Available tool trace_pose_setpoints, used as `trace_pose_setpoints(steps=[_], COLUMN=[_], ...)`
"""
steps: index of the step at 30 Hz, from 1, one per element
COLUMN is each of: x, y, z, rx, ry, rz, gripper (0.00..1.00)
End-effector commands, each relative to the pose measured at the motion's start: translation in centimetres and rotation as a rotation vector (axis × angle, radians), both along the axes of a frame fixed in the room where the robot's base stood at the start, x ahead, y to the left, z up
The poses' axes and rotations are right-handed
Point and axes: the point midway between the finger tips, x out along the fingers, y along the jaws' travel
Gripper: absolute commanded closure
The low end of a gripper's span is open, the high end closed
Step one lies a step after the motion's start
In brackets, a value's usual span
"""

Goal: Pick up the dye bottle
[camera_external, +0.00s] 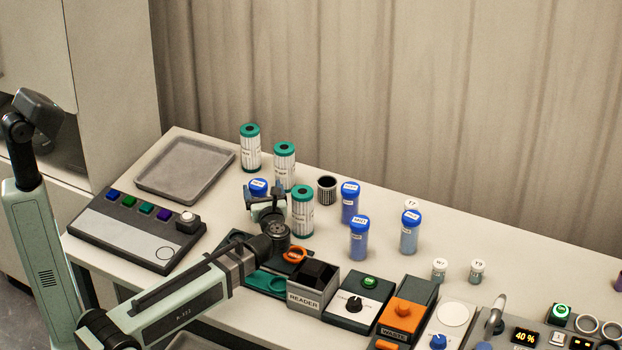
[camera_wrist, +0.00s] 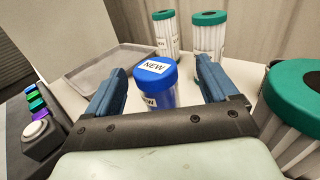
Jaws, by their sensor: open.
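A bottle with a blue cap and a white label reading NEW (camera_wrist: 156,72) stands upright in the wrist view, between the two blue fingers of my gripper (camera_wrist: 160,80). My gripper is open, with a gap visible on each side of the bottle. In the external view my gripper (camera_external: 265,198) is by that blue-capped bottle (camera_external: 258,185) and hides its lower part. Other blue-capped bottles stand to the right: one at the back (camera_external: 350,203), one in front (camera_external: 359,239) and one further right (camera_external: 410,233). No label that I can read says dye.
A green-capped white canister (camera_external: 302,212) stands close on the gripper's right; two more (camera_external: 250,149) (camera_external: 284,166) stand behind. A grey tray (camera_external: 186,168) and a button panel (camera_external: 137,230) are on the left. A reader box (camera_external: 313,290) and a waste unit (camera_external: 405,308) are in front.

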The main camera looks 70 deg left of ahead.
Motion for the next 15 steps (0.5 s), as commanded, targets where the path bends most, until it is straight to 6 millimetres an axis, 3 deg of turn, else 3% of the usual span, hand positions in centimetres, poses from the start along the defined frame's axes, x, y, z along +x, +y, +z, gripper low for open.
trace_pose_setpoints(steps=[8, 15], x=[0.0, -0.4], y=[1.0, 3.6], z=[-0.1, -0.7], rx=[0.0, 0.0], ry=[0.0, -0.001], rz=[0.0, 0.002], gripper=[0.13, 0.13])
